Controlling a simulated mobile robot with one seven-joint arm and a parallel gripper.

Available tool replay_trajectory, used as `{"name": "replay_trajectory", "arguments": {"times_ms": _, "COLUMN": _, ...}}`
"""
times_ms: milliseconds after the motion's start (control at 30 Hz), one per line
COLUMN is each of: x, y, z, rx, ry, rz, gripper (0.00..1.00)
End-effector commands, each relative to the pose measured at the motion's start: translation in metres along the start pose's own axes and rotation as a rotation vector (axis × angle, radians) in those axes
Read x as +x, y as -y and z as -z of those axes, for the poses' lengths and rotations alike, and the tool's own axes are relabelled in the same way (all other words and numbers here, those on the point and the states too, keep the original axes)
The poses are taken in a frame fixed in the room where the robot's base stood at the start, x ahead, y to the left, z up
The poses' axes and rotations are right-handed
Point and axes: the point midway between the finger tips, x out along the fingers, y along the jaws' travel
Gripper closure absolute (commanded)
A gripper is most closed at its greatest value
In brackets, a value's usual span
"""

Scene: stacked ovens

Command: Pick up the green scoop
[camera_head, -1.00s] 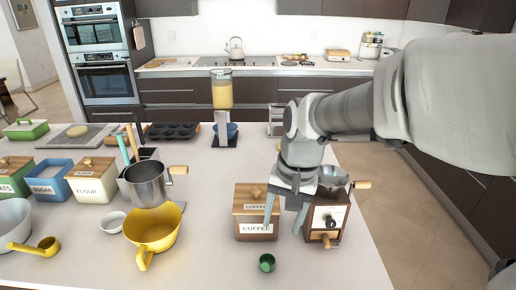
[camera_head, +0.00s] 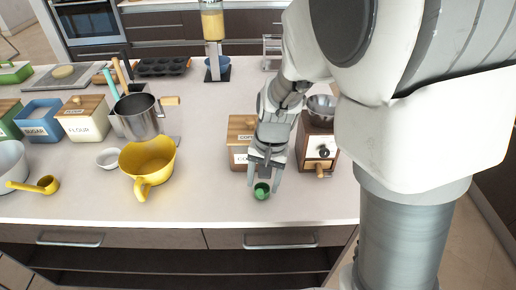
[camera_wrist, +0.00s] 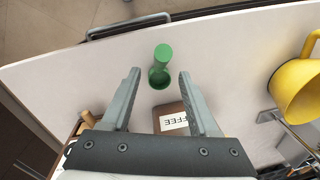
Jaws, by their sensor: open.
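The green scoop (camera_head: 262,191) lies on the white counter close to its front edge, in front of the coffee box. My gripper (camera_head: 264,180) is above it, pointing down, with its fingers apart on either side of the scoop in the head view. In the wrist view the scoop (camera_wrist: 160,68) shows between and just beyond the open fingertips (camera_wrist: 158,74), its round cup nearer the gripper and its handle pointing away. Nothing is between the fingers; I cannot tell the exact height above the scoop.
The wooden coffee box (camera_head: 238,133) stands just behind my gripper, and a coffee grinder (camera_head: 320,150) stands to its right. The counter between bowl and scoop is clear. A drawer handle (camera_head: 280,243) is below the edge.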

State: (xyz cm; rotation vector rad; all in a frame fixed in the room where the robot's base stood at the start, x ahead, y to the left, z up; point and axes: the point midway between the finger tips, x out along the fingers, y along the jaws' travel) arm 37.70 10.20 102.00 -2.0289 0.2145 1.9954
Motion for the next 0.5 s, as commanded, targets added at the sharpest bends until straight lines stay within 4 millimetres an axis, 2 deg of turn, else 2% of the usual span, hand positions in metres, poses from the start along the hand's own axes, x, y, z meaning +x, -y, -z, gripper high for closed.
{"name": "replay_trajectory", "arguments": {"times_ms": 300, "x": 0.045, "y": -0.001, "z": -0.005, "rx": 0.000, "ry": 0.003, "rz": -0.003, "gripper": 0.39}}
{"name": "replay_trajectory", "arguments": {"times_ms": 500, "x": 0.050, "y": -0.001, "z": -0.004, "rx": 0.000, "ry": 0.001, "rz": -0.002, "gripper": 0.39}}
